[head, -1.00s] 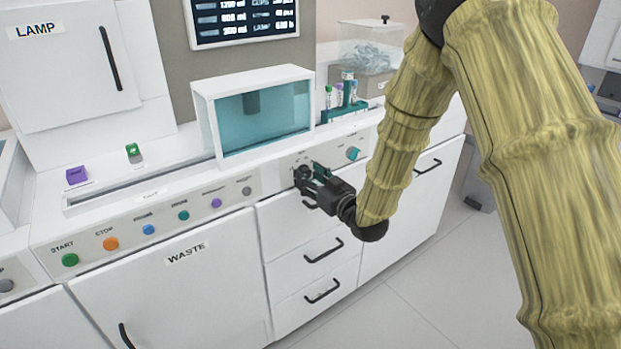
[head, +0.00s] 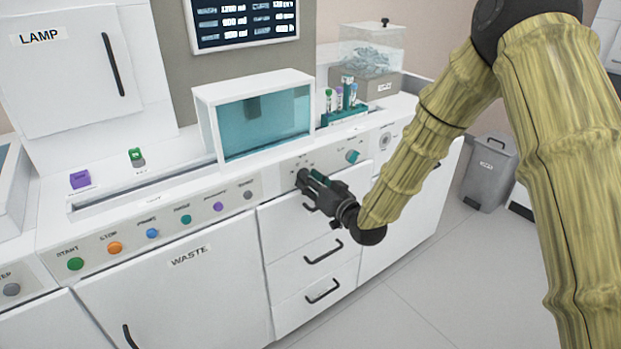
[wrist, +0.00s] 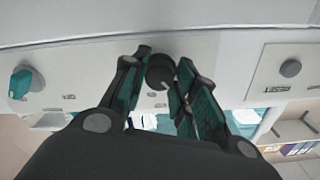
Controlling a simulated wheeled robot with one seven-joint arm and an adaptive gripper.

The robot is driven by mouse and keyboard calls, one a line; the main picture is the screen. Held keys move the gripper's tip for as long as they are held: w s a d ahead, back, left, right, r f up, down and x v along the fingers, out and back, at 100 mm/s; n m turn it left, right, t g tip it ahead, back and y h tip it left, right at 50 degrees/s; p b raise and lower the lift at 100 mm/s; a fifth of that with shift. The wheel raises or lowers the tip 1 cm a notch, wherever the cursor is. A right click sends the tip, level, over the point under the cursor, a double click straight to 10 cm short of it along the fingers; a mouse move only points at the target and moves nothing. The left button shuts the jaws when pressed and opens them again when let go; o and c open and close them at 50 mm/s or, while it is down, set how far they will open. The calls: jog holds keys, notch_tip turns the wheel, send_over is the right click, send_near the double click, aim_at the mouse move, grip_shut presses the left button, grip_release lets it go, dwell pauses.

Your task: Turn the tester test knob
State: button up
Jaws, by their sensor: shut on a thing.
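A dark round knob (wrist: 160,72) on the white front panel sits between the fingers of my gripper (wrist: 158,80) in the wrist view. I take it to be the test knob; its label cannot be read. The gripper is shut on it, with one teal-padded finger on each side. In the head view, my gripper (head: 311,180) is at the panel below the teal-windowed box, and its fingers mostly hide the knob. How far the knob is turned cannot be told.
A teal knob (head: 352,156) is to the right of my gripper on the same panel. Drawers with black handles (head: 323,252) lie just below. A tube rack (head: 345,112) stands on the counter above. A grey bin (head: 490,172) stands on the floor at right.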

jog(key=shift+m+p, duration=0.45)
jog(key=shift+m, duration=1.45)
jog(key=o, duration=1)
jog(key=shift+d, duration=0.1)
